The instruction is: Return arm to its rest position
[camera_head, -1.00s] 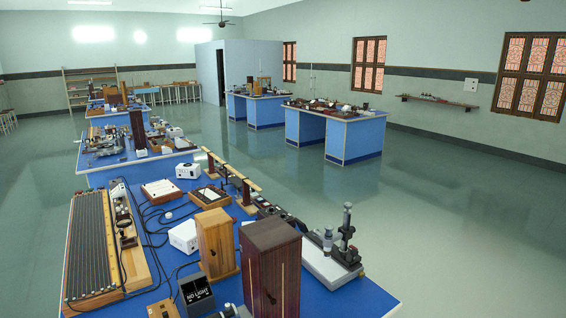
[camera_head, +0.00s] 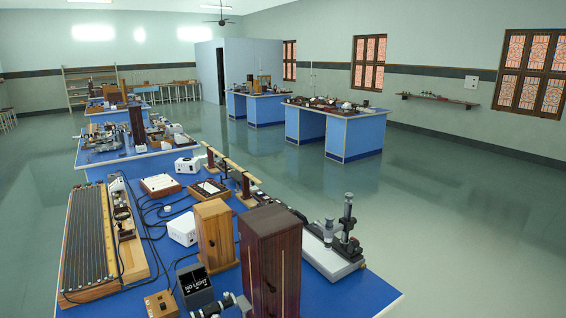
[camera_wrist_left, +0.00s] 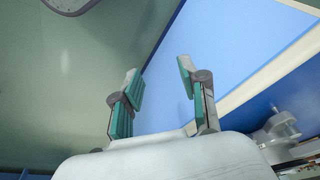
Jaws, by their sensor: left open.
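My left gripper (camera_wrist_left: 158,78) shows in the left wrist view with its two green-padded fingers spread apart. Nothing is between the fingers. Behind them are a blue surface with a pale edge (camera_wrist_left: 235,100) and the greenish floor. Neither of my arms shows in the head view, and my right gripper is in neither view.
The nearest blue bench (camera_head: 345,298) holds a dark wooden box (camera_head: 270,265), a lighter wooden box (camera_head: 213,235), a long ridged board (camera_head: 88,240) and a metal stand (camera_head: 347,235). More benches stand behind. The floor (camera_head: 450,210) at the right is clear.

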